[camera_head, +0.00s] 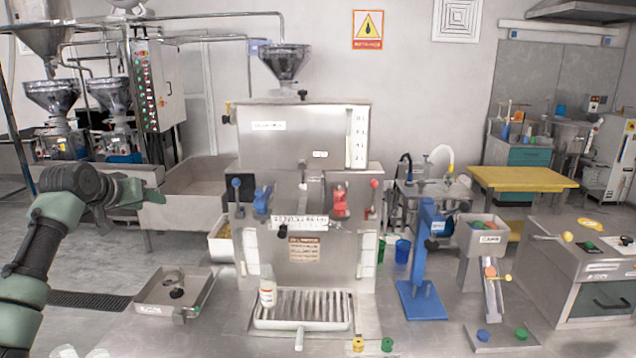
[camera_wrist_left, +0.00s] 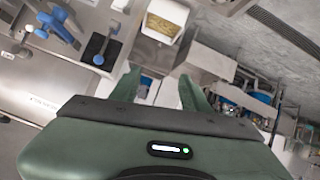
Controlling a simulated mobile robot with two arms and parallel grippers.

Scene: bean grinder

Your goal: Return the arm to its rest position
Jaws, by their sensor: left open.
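My left arm comes in from the left in the head view, and its green gripper (camera_head: 150,188) is raised to the left of the steel bean grinder (camera_head: 305,145). It points right, toward the grinder, and is apart from it. In the left wrist view the two green fingers of my left gripper (camera_wrist_left: 162,88) are spread, with nothing held between them. My right arm and gripper are not in view.
A white bottle (camera_head: 267,287) stands on the slatted tray (camera_head: 301,323) below the grinder. A shallow steel tray (camera_head: 150,300) lies left on the counter. A blue lever press (camera_head: 422,265) and a sorter (camera_head: 480,240) stand right. Space above the left tray is clear.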

